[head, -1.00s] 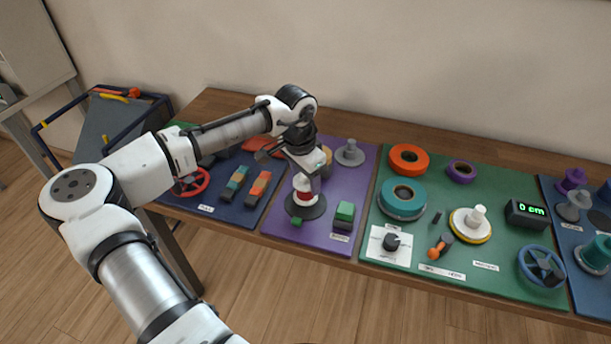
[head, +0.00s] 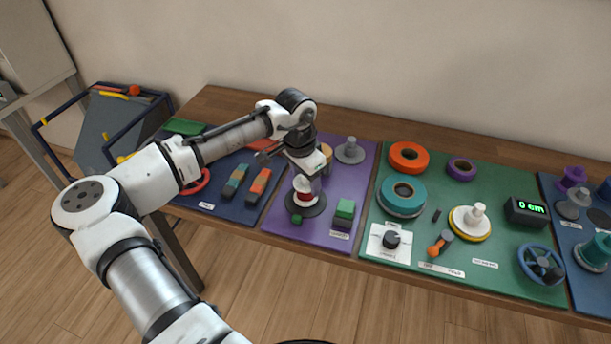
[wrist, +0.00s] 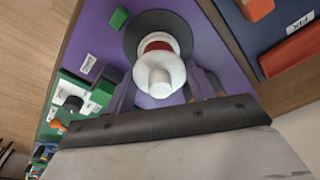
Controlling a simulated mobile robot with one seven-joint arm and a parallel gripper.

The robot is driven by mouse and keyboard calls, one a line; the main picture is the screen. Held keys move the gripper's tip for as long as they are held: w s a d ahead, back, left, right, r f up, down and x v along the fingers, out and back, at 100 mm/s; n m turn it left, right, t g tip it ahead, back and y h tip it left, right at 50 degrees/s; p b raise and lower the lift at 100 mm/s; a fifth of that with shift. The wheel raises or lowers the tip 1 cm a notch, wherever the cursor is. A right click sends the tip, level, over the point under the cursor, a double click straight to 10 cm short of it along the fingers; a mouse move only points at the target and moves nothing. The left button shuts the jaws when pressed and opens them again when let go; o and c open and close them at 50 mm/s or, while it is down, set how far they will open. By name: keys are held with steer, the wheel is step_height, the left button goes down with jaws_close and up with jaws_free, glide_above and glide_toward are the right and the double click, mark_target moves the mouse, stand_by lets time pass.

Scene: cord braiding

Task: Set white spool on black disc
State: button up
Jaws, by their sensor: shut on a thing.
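The white spool (head: 304,186) with a red band stands upright over the black disc (head: 312,210) on the purple mat. In the wrist view the spool (wrist: 160,72) shows end-on, with its red band and the black disc (wrist: 133,38) behind it. My gripper (head: 305,174) is above the disc and shut on the spool. In the wrist view its fingers (wrist: 163,90) are on either side of the spool. The spool's underside is hidden, so I cannot tell whether it touches the disc.
A small green block (head: 296,219) lies at the disc's front edge. A larger green block (head: 344,212) is to the right. A grey spool (head: 349,151) stands behind. A blue mat (head: 225,200) with coloured pieces is on the left, and a crowded green mat (head: 405,259) on the right.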

steer(key=shift+f, duration=0.15)
steer(key=shift+f, duration=0.25)
steer(key=o, duration=1)
steer(key=shift+r+p, duration=3.2)
steer(key=shift+r, duration=0.85)
